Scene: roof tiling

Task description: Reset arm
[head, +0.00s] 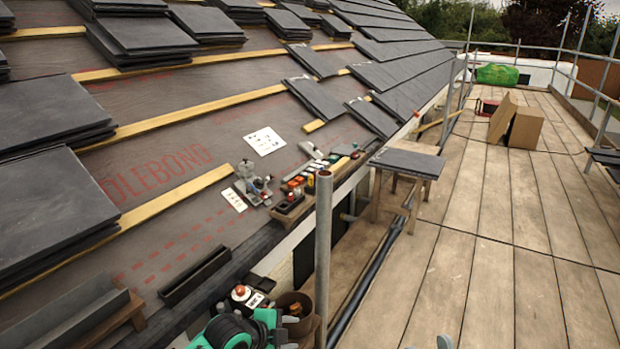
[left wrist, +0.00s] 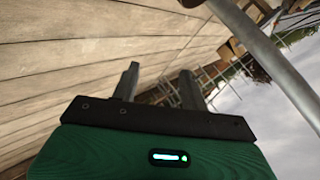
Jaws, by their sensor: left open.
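My left gripper (left wrist: 160,75) shows in the left wrist view as a green body with two dark fingers standing apart. It is open, with nothing between the fingers. Beyond it are scaffold boards, a grey pole and sky.
An upright scaffold pole (head: 324,255) stands close in front. Tools lie on a rack (head: 290,203) at the eave. Slate stacks (head: 50,205) lie on the roof battens. A small table (head: 408,162) holds slate. Cardboard boxes (head: 525,128) stand far along the mostly clear walkway (head: 500,250).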

